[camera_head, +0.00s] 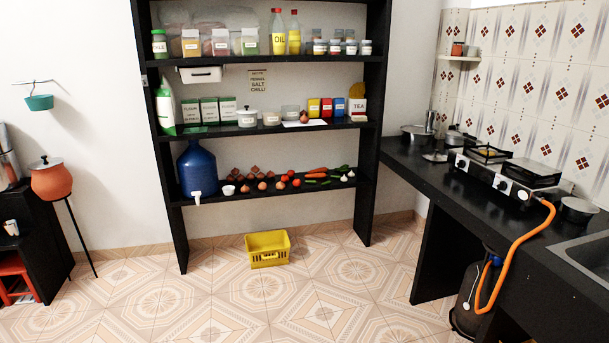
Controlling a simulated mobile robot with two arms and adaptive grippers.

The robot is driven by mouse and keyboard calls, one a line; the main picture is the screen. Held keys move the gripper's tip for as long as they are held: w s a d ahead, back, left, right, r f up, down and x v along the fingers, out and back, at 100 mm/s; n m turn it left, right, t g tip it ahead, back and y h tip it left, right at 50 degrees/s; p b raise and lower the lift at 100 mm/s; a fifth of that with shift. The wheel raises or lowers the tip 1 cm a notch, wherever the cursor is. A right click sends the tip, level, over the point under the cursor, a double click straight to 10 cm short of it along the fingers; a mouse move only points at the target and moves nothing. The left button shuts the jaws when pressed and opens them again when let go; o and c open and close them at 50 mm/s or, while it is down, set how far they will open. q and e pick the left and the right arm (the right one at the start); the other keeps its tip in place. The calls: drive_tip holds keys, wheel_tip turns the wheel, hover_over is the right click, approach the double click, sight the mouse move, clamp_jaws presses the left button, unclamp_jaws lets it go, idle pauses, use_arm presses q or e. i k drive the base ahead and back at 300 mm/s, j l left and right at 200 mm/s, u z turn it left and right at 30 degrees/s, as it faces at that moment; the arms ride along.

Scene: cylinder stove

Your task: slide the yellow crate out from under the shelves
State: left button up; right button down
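The yellow crate (268,259) stands upright on the tiled floor beneath the lowest board of the black shelves (300,193). It sits between the two shelf legs, nearer the left leg than the right. Its front wall has a slotted handle opening and its open top shows an empty-looking inside. Its front appears roughly level with the shelf legs; how far its back is from the wall is hard to tell. Neither of my grippers shows in the head view.
The floor (270,305) in front of the crate is clear. A black counter (430,175) with a stove stands at right, a gas cylinder (470,295) with an orange hose below. At left are a clay pot (54,182) on a stand and a red stool (17,275).

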sight(268, 252)
drive_tip(key=i+z, duration=0.1)
drive_tip(key=i, duration=1.85)
